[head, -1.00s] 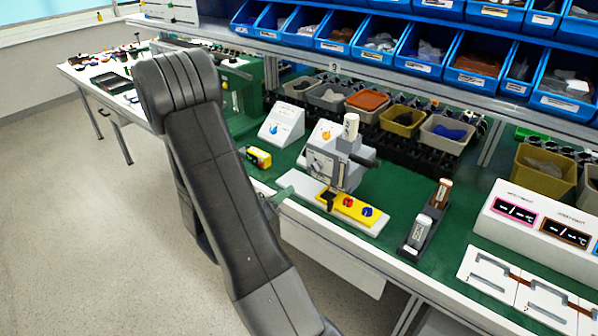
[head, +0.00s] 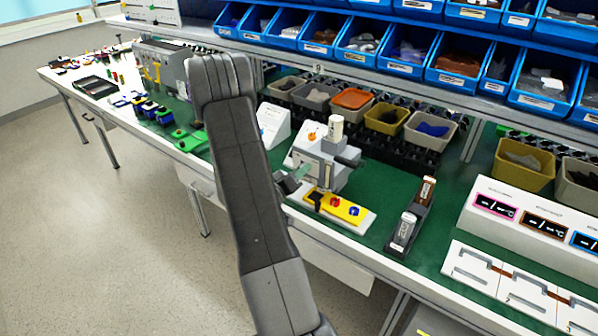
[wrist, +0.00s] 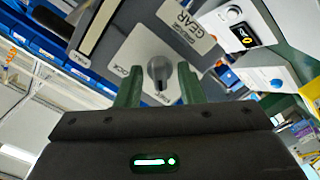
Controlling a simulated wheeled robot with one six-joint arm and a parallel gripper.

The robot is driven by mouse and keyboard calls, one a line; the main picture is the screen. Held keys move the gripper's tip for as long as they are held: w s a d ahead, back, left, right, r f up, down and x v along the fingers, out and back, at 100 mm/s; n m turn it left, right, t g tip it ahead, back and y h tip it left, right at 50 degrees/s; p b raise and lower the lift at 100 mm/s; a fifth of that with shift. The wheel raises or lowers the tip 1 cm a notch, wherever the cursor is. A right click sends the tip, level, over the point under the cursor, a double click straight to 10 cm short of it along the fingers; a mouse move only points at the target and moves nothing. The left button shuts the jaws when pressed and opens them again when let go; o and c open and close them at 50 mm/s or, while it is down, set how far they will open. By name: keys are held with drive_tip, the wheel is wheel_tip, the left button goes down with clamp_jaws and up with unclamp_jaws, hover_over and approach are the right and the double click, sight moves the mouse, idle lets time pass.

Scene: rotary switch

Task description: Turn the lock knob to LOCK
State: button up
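The lock knob (wrist: 158,72) is a small grey knob on a light plate in the wrist view, its pointer toward the bottom of the picture. A LOCK label (wrist: 119,70) lies left of it and a GEAR label (wrist: 185,30) above right. My gripper (wrist: 160,88) has two green fingers, one each side of the knob. Gaps show between knob and fingers, so it is open. In the head view my gripper (head: 296,178) is at the front left of the grey machine (head: 325,168); the knob cannot be made out there.
A yellow panel (head: 340,207) with red and blue knobs sits in front of the machine. A dark holder (head: 408,222) with two cylinders stands to its right. A white sloped box (head: 273,122) is behind left. Blue bins (head: 360,45) line the shelf above.

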drive_tip(key=shift+c, duration=0.2)
drive_tip(key=c, duration=0.6)
drive_tip(key=shift+c, duration=0.2)
drive_tip(key=shift+f+m+b, duration=0.15)
drive_tip(key=shift+m+b, duration=0.15)
drive_tip(key=shift+b, duration=0.2)
drive_tip(key=m+b, duration=1.7)
drive_tip(key=b, duration=0.2)
drive_tip(key=shift+m+b, duration=0.3)
